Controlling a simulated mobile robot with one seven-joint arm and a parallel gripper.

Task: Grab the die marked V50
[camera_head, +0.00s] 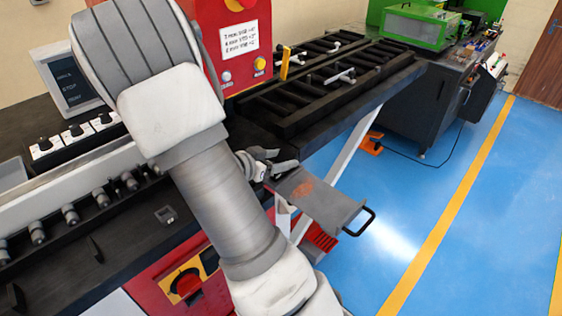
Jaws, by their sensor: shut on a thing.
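My gripper (268,164) shows just right of my arm, beside the dark bench edge. Small grey cylindrical parts (71,214) stand in a row on the dark machine bed at the left. No V50 mark is readable in this view.
A red panel (232,62) with a white notice stands behind my arm. A black roller table (325,85) runs to the right. Blue floor is clear at the right.

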